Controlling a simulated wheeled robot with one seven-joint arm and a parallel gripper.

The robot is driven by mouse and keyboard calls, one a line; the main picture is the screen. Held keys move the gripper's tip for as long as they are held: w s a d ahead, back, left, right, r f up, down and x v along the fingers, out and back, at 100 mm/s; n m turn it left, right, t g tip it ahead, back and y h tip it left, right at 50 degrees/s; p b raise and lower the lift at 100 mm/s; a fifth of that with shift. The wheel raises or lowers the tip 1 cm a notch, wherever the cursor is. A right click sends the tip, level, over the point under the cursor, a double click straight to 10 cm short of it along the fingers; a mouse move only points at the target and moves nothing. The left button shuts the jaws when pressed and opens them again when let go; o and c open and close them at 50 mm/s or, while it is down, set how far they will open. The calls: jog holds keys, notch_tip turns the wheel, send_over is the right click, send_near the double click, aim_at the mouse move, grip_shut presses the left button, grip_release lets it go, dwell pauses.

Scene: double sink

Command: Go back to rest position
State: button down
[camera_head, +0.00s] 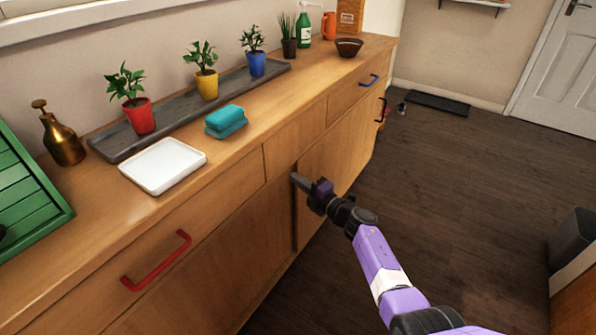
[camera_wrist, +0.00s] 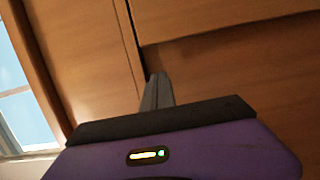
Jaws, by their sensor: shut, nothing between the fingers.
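My gripper (camera_head: 302,182) is at the front of the wooden cabinet (camera_head: 228,245), near the vertical gap between two doors. Its fingers are together with nothing between them. My purple arm reaches to it from the lower right. In the wrist view the shut fingers (camera_wrist: 157,92) point at the wooden panels close ahead. I cannot tell whether the fingertips touch the wood.
The counter holds a white tray (camera_head: 163,165), teal sponges (camera_head: 226,121), a brass sprayer (camera_head: 59,140), a green rack (camera_head: 25,195) and potted plants on a grey tray (camera_head: 176,112). A red handle (camera_head: 157,262) sticks out at left. Dark floor (camera_head: 470,190) is open at right.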

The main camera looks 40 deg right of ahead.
jog(key=s+p, duration=0.2)
jog(key=s, duration=0.5)
jog(key=shift+s, duration=0.15)
jog(key=s+r+m+t+h, duration=0.2)
jog(key=s+r+m+h, duration=0.2)
jog(key=r+m, duration=0.35)
jog(key=s+a+r+m+g+y, duration=0.15)
jog(key=s+a+m, duration=0.25)
jog(key=s+a, duration=0.65)
jog(key=s+a+r+m+g, duration=0.2)
jog(key=s+a+m, duration=0.3)
jog(key=s, duration=1.1)
jog(key=s+a+r+m+g+y, duration=0.1)
jog(key=s+a+r+m+g, duration=0.15)
jog(key=s+a, duration=0.9)
notch_tip(320, 180, up, 14)
jog(key=s+d+p, duration=0.2)
jog(key=p, duration=1.2)
jog(key=shift+s+d+f+t, duration=0.2)
jog(key=shift+s+t, duration=0.2)
